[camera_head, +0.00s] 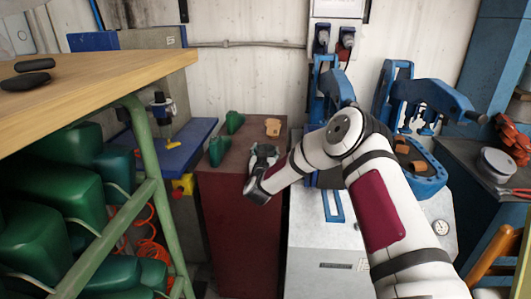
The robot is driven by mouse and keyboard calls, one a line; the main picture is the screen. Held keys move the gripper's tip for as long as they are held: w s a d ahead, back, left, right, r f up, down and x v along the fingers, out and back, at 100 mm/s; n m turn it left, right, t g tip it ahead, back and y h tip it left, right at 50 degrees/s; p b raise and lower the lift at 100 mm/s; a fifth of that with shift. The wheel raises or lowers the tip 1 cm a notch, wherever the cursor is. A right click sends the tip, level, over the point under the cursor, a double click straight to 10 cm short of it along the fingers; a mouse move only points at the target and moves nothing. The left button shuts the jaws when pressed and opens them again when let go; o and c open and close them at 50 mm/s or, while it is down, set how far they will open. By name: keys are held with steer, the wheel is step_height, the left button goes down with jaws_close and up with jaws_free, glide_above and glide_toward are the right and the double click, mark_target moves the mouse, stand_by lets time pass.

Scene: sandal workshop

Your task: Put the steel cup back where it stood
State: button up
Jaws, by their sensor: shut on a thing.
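My gripper (262,160) is above the top of the dark red cabinet (238,185), near its right edge. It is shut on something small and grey. This looks to be the steel cup, but the fingers and wrist hide most of it and its shape is not clear. I cannot tell whether it touches the cabinet top. No other steel cup shows clearly in this view.
Two green pieces (226,136) and a tan block (273,127) lie on the cabinet top. A blue-clamped press machine (330,235) stands right of it. A wooden bench (110,75) and green shoe forms (60,195) are at left. A round metal tin (497,163) sits far right.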

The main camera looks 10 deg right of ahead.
steer(key=shift+f, duration=0.1)
steer(key=o, duration=1.3)
steer(key=shift+c, duration=0.2)
steer(key=shift+s, duration=0.1)
steer(key=p+v, duration=0.1)
steer(key=v, duration=1.1)
